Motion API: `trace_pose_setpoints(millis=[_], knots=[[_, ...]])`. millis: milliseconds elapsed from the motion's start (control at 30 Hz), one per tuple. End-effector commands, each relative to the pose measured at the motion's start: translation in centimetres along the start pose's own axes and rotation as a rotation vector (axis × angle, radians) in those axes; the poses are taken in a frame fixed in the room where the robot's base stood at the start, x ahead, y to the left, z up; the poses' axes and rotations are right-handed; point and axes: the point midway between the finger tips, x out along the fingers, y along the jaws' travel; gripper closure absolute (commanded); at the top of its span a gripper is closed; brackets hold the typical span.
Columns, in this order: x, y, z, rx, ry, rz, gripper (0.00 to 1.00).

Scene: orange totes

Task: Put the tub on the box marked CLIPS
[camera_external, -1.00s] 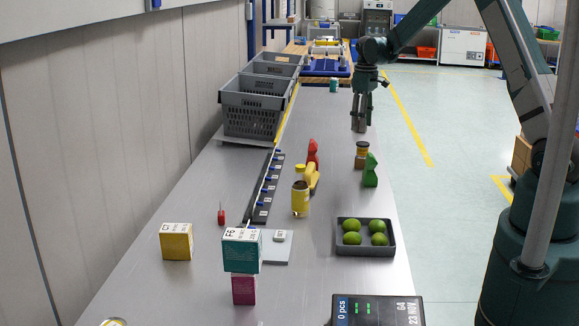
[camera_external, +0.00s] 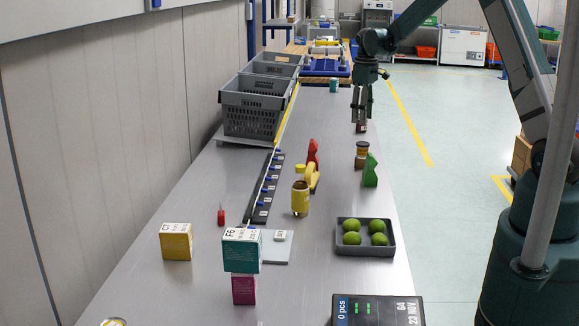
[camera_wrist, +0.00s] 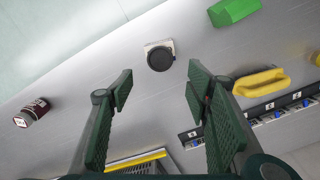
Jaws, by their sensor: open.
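A yellow box (camera_external: 176,242) with a dark mark stands at the front left; its lettering is too small to read as CLIPS. A teal box (camera_external: 241,250) sits on a magenta box (camera_external: 243,290). I cannot tell for sure which container is the tub. A brown jar with an orange label (camera_external: 361,155) stands near the right table edge; a round black lid (camera_wrist: 160,60) in the wrist view looks like its top.
A green block (camera_external: 370,171), yellow item (camera_external: 311,178), red bottle (camera_external: 313,153) and yellow can (camera_external: 300,199) stand mid-table. A dark tray (camera_external: 365,250) holds several limes. Grey crates (camera_external: 250,122) line the left side. Bare table lies left of centre.

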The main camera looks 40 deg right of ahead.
Motion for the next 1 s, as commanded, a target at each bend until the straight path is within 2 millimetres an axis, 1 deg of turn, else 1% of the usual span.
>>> trace_pose_setpoints(millis=[167,267,367,667,1000], knots=[[-0.7,-0.5,0.2,0.002,0.005,0.004,0.51],[-1.6,-1.1,0.5,0.006,0.013,0.008,0.51],[-3.0,-2.0,1.0,0.014,0.025,0.016,0.51],[-8.0,-6.1,3.1,0.042,0.076,0.044,0.51],[-13.0,-10.9,6.4,0.078,0.142,0.073,0.51]])
